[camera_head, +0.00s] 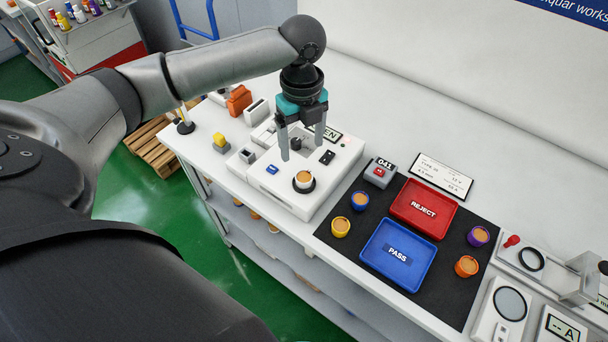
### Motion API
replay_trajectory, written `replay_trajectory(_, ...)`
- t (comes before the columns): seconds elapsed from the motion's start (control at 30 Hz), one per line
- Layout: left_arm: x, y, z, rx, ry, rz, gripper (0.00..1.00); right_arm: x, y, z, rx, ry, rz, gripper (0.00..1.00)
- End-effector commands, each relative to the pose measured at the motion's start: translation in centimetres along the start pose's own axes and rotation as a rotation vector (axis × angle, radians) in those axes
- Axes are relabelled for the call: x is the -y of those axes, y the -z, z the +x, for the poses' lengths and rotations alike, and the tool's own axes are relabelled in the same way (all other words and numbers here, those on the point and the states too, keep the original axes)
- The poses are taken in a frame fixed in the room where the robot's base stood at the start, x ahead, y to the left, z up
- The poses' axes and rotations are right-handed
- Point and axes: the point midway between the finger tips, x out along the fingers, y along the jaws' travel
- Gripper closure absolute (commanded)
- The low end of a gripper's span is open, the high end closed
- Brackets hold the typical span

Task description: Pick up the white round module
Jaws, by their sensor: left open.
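The white round module (304,181), with an orange-tan top, sits in a dark ring on the front part of a white machine (275,190) on the bench. My left gripper (302,152) points down over the machine, behind and slightly left of the module. Its two fingers are apart, and the module is not between them. A small dark part (296,143) shows between the fingers; whether they touch it I cannot tell. My right gripper is not in view.
A black mat right of the machine holds a red REJECT tray (424,230), a blue PASS tray (376,262) and blue, yellow, purple and orange round modules. A grey box with a red button (380,172) stands behind. Meters stand at the right. Small items crowd the left.

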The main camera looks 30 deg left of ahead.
Motion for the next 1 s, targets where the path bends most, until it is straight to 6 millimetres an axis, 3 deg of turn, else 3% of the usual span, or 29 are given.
replay_trajectory(0.1,0.0,0.1,2.4,-0.001,-0.002,0.0,0.18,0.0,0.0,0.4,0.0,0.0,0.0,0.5)
replay_trajectory(0.37,0.1,0.1,4.4,0.0,0.001,0.0,0.18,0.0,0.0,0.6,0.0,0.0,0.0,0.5)
replay_trajectory(0.7,0.0,0.3,8.9,0.0,0.0,0.0,0.18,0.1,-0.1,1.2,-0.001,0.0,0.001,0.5)
replay_trajectory(1.0,0.0,0.2,9.3,0.001,0.002,0.0,0.19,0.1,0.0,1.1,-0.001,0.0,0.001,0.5)
